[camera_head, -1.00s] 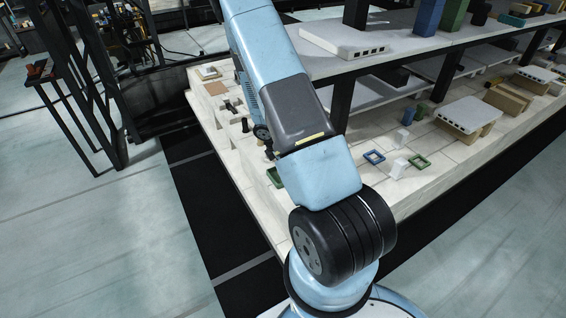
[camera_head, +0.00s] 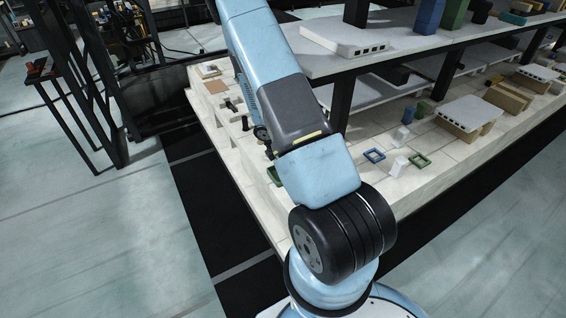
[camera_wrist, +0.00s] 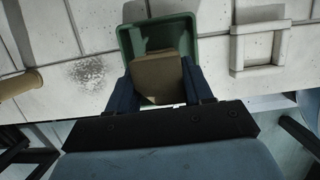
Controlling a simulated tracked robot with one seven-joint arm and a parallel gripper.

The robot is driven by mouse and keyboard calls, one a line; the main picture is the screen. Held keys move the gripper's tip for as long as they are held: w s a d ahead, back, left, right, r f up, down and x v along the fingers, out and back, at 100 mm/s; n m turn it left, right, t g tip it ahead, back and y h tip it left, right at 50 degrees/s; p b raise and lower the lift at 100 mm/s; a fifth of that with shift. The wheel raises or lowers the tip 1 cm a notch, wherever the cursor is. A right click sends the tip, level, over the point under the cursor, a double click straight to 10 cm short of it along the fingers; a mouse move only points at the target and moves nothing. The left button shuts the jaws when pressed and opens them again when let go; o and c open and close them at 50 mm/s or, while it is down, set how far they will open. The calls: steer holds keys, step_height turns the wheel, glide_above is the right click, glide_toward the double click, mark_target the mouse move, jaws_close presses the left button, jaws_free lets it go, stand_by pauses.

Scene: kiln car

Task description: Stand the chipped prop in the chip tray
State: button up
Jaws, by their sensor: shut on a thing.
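The chipped prop (camera_wrist: 158,78), a tan-brown block, is between the two dark blue fingers of my gripper (camera_wrist: 160,88) in the wrist view. The fingers press its two sides, so my gripper is shut on it. The green chip tray (camera_wrist: 127,45) lies directly beyond the prop, its walls showing around the prop's far end. I cannot tell whether the prop touches the tray floor.
A pale square frame (camera_wrist: 260,47) stands right of the tray in the wrist view, and a tan cylinder (camera_wrist: 20,84) lies at left.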

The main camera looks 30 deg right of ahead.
steer(key=o, duration=1.4)
steer(key=shift+c, duration=0.2)
steer(key=v, duration=0.7)
steer(key=shift+r, duration=0.4)
stand_by(1.0)
steer(key=shift+a+r, duration=0.1)
steer(key=shift+a, duration=0.1)
steer(key=v, duration=1.3)
steer(key=shift+r, duration=0.3)
steer(key=shift+a, duration=0.15)
